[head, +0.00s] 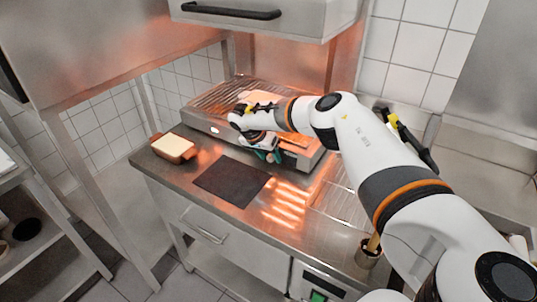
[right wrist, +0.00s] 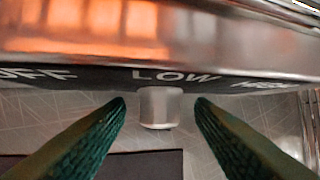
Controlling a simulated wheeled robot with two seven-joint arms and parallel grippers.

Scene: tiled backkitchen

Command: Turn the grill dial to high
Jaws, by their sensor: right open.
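The grill (head: 205,122) stands on the steel counter against the tiled wall. In the right wrist view its front edge carries the words OFF, LOW and a third label at the right that is blurred. The dial (right wrist: 160,108) is a small grey metal knob below the word LOW; which mark it is turned to is not clear. My right gripper (right wrist: 161,104) is open, with one green ridged finger on each side of the dial and gaps between. In the head view the right gripper (head: 270,155) is at the grill's front, and my wrist hides the dial.
A brown dish (head: 174,149) with pale contents stands at the counter's left end. A dark mat (head: 232,181) lies in front of the grill. A metal cup (head: 368,254) stands near the front edge at right. A hood (head: 262,18) with a black handle hangs above.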

